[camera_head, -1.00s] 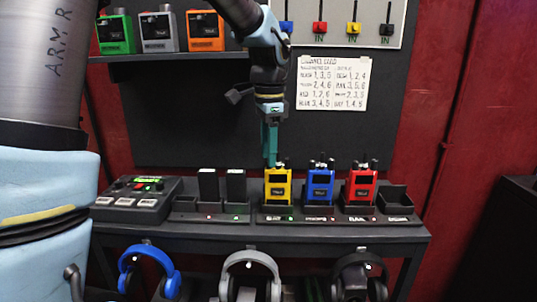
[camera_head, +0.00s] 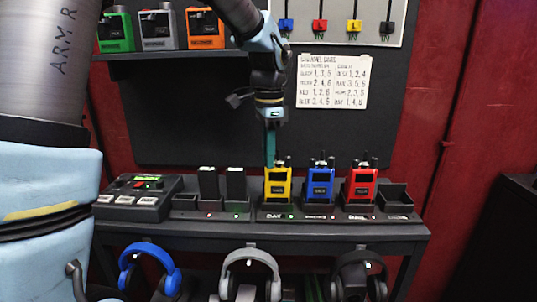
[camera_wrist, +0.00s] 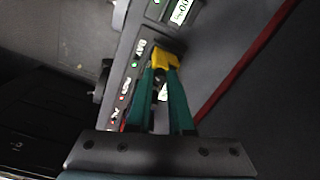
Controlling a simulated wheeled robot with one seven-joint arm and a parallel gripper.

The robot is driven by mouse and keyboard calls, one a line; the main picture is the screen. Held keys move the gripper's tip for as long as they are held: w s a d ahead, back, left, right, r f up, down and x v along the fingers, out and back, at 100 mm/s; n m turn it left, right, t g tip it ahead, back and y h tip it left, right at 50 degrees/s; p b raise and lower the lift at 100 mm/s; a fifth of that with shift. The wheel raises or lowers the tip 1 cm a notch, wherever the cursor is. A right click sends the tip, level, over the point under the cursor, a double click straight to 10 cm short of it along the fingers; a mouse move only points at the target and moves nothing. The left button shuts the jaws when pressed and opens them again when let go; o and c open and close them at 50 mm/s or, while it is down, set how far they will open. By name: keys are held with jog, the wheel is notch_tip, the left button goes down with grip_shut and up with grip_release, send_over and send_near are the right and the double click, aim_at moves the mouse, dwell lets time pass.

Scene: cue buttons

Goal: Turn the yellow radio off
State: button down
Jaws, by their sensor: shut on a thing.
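The yellow radio (camera_head: 278,186) stands upright in the dock on the bench, left of the blue radio (camera_head: 320,184) and the red radio (camera_head: 361,184). A light (camera_head: 290,217) on the dock below it glows green. My gripper (camera_head: 269,164) points down at the top of the yellow radio, toward its left side. In the wrist view, my green fingers (camera_wrist: 160,76) close in over the yellow radio (camera_wrist: 165,58) on a small dark part at its top. The fingers hide most of that part, so I cannot tell its setting.
A control box (camera_head: 138,196) and two dark upright units in a charger (camera_head: 236,186) stand to the left. An empty dock slot (camera_head: 396,200) is at the right end. Headphones (camera_head: 250,275) hang below the bench edge. A shelf (camera_head: 170,66) with more radios is above, left of my arm.

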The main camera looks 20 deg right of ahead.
dwell(0.3)
jog(key=shift+n, duration=1.6)
jog(key=c, duration=0.8)
grip_release()
jog(key=shift+r, duration=0.15)
notch_tip(320, 180, up, 11)
jog(key=shift+f+b, duration=0.2)
jog(key=shift+b, duration=0.2)
jog(key=shift+s, duration=0.1)
